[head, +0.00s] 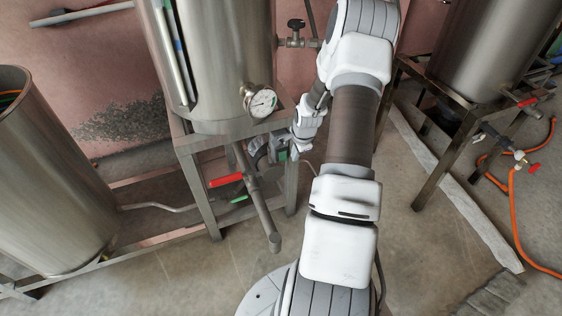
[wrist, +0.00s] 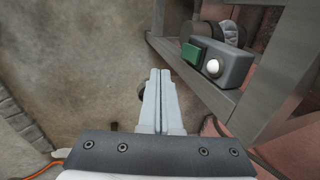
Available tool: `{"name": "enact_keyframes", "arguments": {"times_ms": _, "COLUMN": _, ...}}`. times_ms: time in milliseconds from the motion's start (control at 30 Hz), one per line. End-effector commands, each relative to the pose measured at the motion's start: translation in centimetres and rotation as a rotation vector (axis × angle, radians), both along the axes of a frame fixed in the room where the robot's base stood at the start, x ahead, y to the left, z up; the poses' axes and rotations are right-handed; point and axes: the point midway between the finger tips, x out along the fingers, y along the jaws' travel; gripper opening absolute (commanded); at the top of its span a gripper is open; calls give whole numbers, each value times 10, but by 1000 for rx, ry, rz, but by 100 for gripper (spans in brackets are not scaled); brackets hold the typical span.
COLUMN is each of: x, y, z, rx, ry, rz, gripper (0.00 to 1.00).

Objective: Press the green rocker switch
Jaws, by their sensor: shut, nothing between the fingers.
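In the wrist view, the green rocker switch (wrist: 191,54) sits on a dark grey control box with a round white button (wrist: 213,67) beside it. The box (wrist: 237,68) is mounted at the metal stand, next to a cylindrical motor-like part. My gripper (wrist: 160,72) is shut and empty, its fingers side by side. In the picture its tips are left of and a little below the switch, and do not appear to touch it. In the head view, my gripper's end is beside the stand under the middle tank; the fingertips are hard to make out there.
A steel tank (head: 215,60) with a dial gauge (head: 262,101) stands on the metal stand (head: 197,190). A red-handled valve (head: 226,180) and pipe stick out below it. Other tanks stand left (head: 50,190) and right (head: 490,50). An orange hose (head: 513,215) lies at right. Floor between stands is mostly clear.

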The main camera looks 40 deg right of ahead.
Motion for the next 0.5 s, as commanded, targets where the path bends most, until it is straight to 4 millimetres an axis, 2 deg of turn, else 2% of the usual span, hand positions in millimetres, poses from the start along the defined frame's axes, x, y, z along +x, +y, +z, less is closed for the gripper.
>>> {"name": "enact_keyframes", "arguments": {"times_ms": 267, "x": 0, "y": 0, "z": -2, "rx": 1, "ry": 0, "rz": 1, "gripper": 0}}
{"name": "enact_keyframes", "arguments": {"times_ms": 367, "x": 2, "y": 0, "z": -9, "rx": 1, "ry": 1, "rz": 1, "gripper": 0}}
{"name": "enact_keyframes", "arguments": {"times_ms": 500, "x": 8, "y": -1, "z": -31, "rx": 2, "ry": 3, "rz": 2, "gripper": 0}}
